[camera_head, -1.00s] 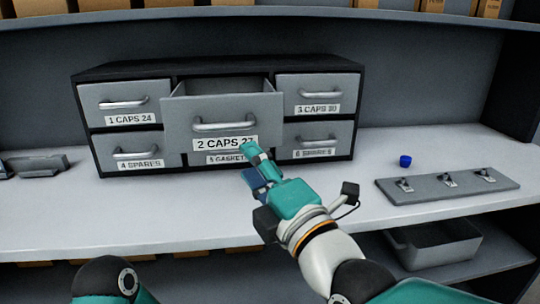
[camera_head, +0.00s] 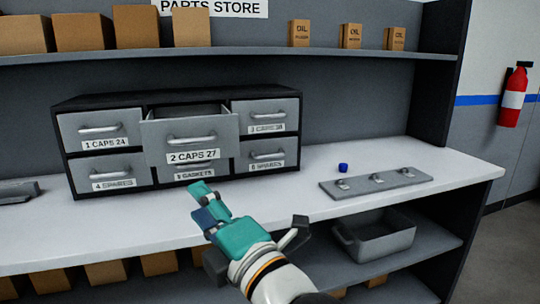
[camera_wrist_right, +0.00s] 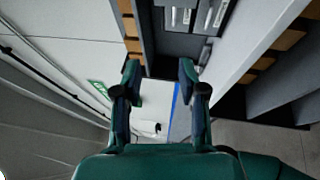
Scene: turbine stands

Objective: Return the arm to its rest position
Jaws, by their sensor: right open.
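My right gripper (camera_head: 203,203) is in front of the drawer cabinet (camera_head: 225,98), above the front part of the white bench top, with nothing held. In the right wrist view its two fingers (camera_wrist_right: 160,85) stand apart with an empty gap between them. The middle top drawer (camera_head: 192,145), labelled 2 CAPS 27, is pulled out, and the gripper is apart from it, lower and nearer to me. The other drawers are shut. My left gripper is not in view.
A grey bin (camera_head: 376,238) sits on the lower shelf. Boxes line the upper shelf. A fire extinguisher (camera_head: 514,96) hangs on the right wall.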

